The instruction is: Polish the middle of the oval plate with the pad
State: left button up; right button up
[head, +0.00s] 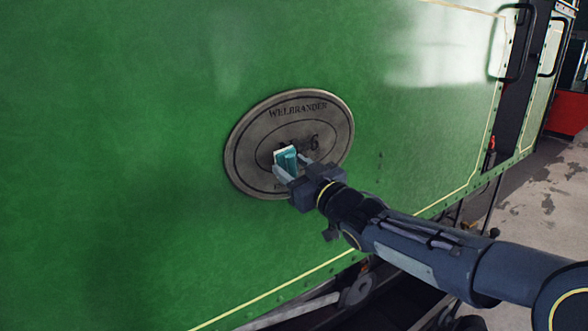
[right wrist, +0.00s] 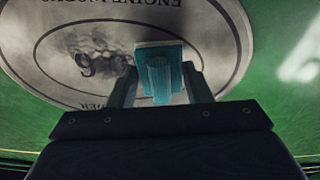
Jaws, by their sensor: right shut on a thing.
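The oval plate (head: 247,153) is grey metal with a raised rim, dark lettering that reads WELBRANDER and a 6 in the middle. My left gripper is not in view.
The green side panel (head: 120,130) is broad and flat around the plate, with a cream line along its lower edge. Dark handrails (head: 520,45) stand at the upper right. Running gear (head: 357,288) shows below the panel.

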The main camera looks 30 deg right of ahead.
aim_at(306, 151)
jog(key=shift+w, duration=1)
jog(key=shift+d+r+p, duration=0.15)
jog(key=shift+d+p, duration=0.7)
jog(key=shift+d, duration=0.1)
jog(key=d+p, duration=0.2)
jog(key=d, duration=0.1)
jog(key=shift+w+d, duration=0.2)
jog(key=shift+d, duration=0.1)
jog(key=shift+d+p, duration=0.35)
jog(key=shift+d, duration=0.45)
jog(key=shift+d, duration=0.1)
